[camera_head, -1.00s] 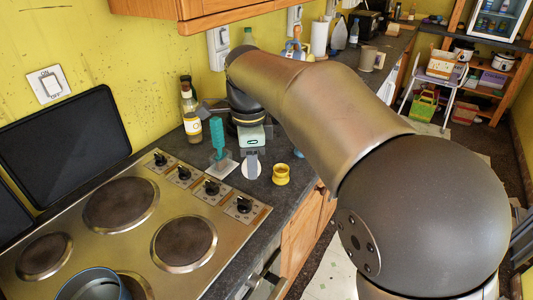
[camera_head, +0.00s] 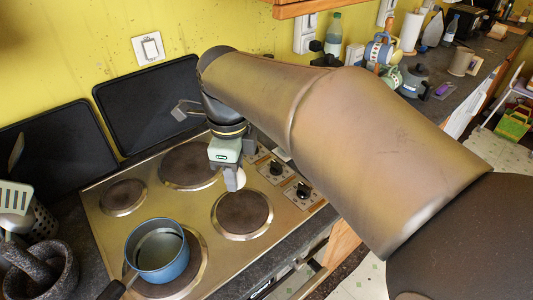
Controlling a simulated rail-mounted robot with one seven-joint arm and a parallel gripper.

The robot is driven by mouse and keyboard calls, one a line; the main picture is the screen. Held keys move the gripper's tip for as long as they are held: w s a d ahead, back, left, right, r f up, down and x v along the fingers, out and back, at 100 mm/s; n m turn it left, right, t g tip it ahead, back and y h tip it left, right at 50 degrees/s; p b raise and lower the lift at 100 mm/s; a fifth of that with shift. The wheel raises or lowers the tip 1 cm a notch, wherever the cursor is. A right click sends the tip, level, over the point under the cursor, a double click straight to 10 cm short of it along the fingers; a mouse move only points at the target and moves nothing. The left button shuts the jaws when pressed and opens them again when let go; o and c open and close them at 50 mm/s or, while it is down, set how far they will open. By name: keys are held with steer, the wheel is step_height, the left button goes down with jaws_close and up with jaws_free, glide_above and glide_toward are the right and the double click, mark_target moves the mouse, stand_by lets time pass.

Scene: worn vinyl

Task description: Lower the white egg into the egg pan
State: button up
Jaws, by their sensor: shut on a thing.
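My gripper (camera_head: 233,182) is shut on the white egg (camera_head: 240,179) and hangs above the stove. Only part of the egg shows, as a finger covers some of it. The egg pan (camera_head: 157,250) is a blue saucepan with a dark handle, standing on the front left burner. My gripper is up and to the right of the pan in the picture, apart from it. The pan's inside looks grey, and I cannot tell what is in it.
The steel stove (camera_head: 110,231) has bare burners, one (camera_head: 241,213) at front right. A stone mortar (camera_head: 40,270) and a utensil holder (camera_head: 25,220) stand to the left. Dark panels (camera_head: 150,105) lean on the wall behind. A teapot (camera_head: 413,80) stands on the right counter.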

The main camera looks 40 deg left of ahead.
steer(key=s+a+f+p, duration=0.1)
steer(key=s+a+f, duration=0.1)
steer(key=s+a, duration=0.2)
steer(key=s+a+f+p, duration=0.1)
steer(key=s+a, duration=0.3)
steer(key=s, duration=0.7)
steer(key=shift+s+a+f, duration=0.15)
steer(key=shift+a+f, duration=0.2)
steer(key=shift+f, duration=0.15)
steer(key=shift+f, duration=0.1)
steer(key=shift+f+b, duration=2.45)
steer(key=shift+f, duration=1.3)
steer(key=shift+f+b, duration=0.9)
steer(key=shift+f, duration=0.6)
steer(key=o, duration=1)
steer(key=shift+o, duration=0.2)
